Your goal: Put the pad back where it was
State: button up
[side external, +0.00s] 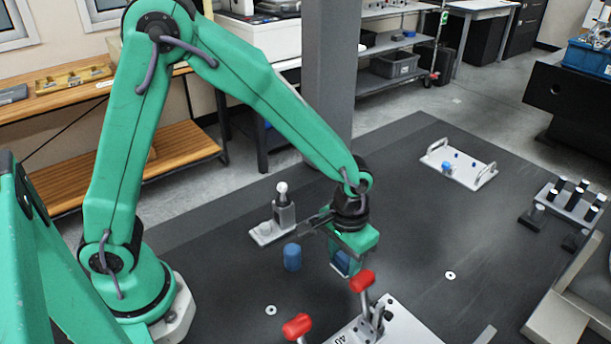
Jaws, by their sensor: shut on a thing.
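My gripper (341,268) points down over the dark surface, right of the middle of the side view. It is shut on a small dark blue piece, which looks like the pad (342,262). The green gripper body and pale fingers hide part of it. I cannot tell whether its underside touches the surface. No marked place for the pad can be made out with certainty.
A blue cylinder (292,257) stands left of my gripper. A grey post with a white ball (282,205) stands behind it. A fixture plate with red-handled clamps (395,325) is close in front. A white handled tray (470,165) lies at back right.

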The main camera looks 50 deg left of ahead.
aim_at(342, 281)
jog(key=shift+f, duration=2.15)
jog(key=shift+f, duration=0.15)
jog(key=o, duration=0.8)
notch_tip(342, 281, up, 12)
jog(key=shift+r, duration=0.15)
